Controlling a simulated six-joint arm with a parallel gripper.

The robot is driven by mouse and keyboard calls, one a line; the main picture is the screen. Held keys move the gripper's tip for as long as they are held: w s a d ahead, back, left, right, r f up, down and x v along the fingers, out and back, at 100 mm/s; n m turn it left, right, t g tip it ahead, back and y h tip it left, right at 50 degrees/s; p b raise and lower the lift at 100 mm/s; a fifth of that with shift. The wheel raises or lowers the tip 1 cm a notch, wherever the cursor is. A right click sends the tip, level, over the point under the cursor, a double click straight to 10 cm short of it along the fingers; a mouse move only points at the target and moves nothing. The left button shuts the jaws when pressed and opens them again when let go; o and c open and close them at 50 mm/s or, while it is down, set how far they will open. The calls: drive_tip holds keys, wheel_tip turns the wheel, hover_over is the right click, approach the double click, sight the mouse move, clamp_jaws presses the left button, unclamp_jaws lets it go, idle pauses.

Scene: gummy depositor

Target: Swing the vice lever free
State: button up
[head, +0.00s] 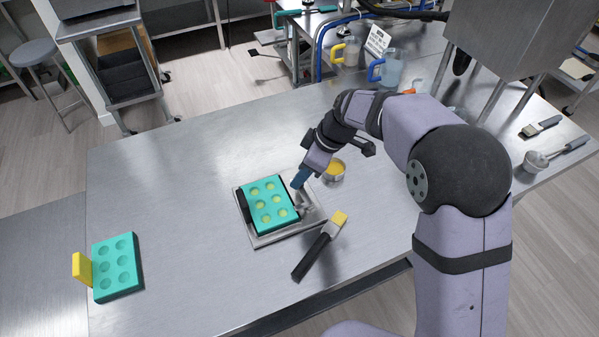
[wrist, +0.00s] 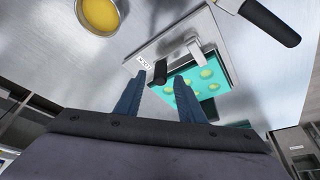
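The vice is a flat metal plate (head: 262,240) with a teal mould (head: 272,211) on it, its cavities holding yellowish fill. A metal bracket and lever part (wrist: 197,50) stands at the vice's right end in the head view. In the wrist view a short black grip (wrist: 160,72) beside a small white label (wrist: 144,62) appears between my fingertips. I take the grip to be the lever's. My gripper (head: 298,184), with blue fingers, points down at that end; in the wrist view (wrist: 160,78) its fingers are apart. I cannot tell whether they touch the grip.
A cup of yellow liquid (head: 334,171) stands close behind my gripper. A black-handled brush or scraper (head: 318,248) lies in front of the vice. A second teal mould (head: 115,267) with a yellow piece (head: 79,267) lies far left. The steel table (head: 165,190) between is clear.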

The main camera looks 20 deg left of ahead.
drive_tip(key=shift+x, duration=1.05)
clamp_jaws()
